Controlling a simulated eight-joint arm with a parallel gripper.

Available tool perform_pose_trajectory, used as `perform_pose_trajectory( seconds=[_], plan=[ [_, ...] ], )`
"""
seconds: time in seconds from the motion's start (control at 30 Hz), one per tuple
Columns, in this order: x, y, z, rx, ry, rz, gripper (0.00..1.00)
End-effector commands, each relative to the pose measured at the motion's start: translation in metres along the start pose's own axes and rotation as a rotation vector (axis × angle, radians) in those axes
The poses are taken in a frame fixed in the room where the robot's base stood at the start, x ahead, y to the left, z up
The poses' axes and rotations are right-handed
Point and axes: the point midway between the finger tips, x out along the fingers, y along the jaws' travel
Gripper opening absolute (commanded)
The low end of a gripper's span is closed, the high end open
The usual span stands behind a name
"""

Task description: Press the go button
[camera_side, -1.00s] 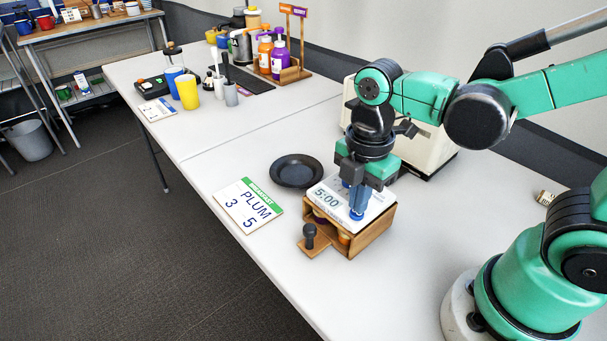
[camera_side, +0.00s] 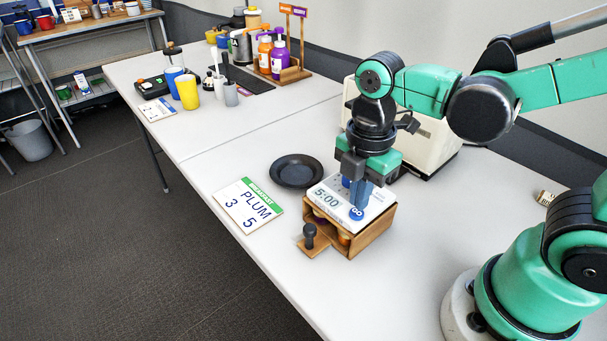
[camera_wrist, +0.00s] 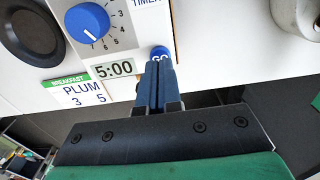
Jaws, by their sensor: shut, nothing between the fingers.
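The blue go button (camera_side: 356,213) sits at the near corner of the white timer panel (camera_side: 378,205), on top of a wooden box. In the wrist view the go button (camera_wrist: 160,51) shows just beyond my fingertips, its lower part hidden by them. My gripper (camera_side: 360,203) is shut and empty, pointing down over the panel beside the button. In the wrist view my gripper (camera_wrist: 158,66) has both fingers together. I cannot tell whether the tips touch the button. The display (camera_wrist: 114,68) reads 5:00. The blue dial (camera_wrist: 87,20) points near 7.
A black plate (camera_side: 296,170) and a breakfast card (camera_side: 248,204) reading PLUM 3 5 lie left of the box. A dark knob (camera_side: 310,235) stands on the wooden box's front ledge. A cream appliance (camera_side: 430,140) stands behind my gripper.

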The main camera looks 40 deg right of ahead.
Motion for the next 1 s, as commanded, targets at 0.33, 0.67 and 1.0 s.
perform_pose_trajectory(
  seconds=[0.33,0.67,1.0],
  plan=[
    [-0.007,0.0,0.0,0.0,0.0,0.0,0.0],
    [-0.015,0.0,0.0,0.0,0.0,0.0,0.0],
    [-0.023,0.0,0.0,0.0,0.0,0.0,0.0]
  ],
)
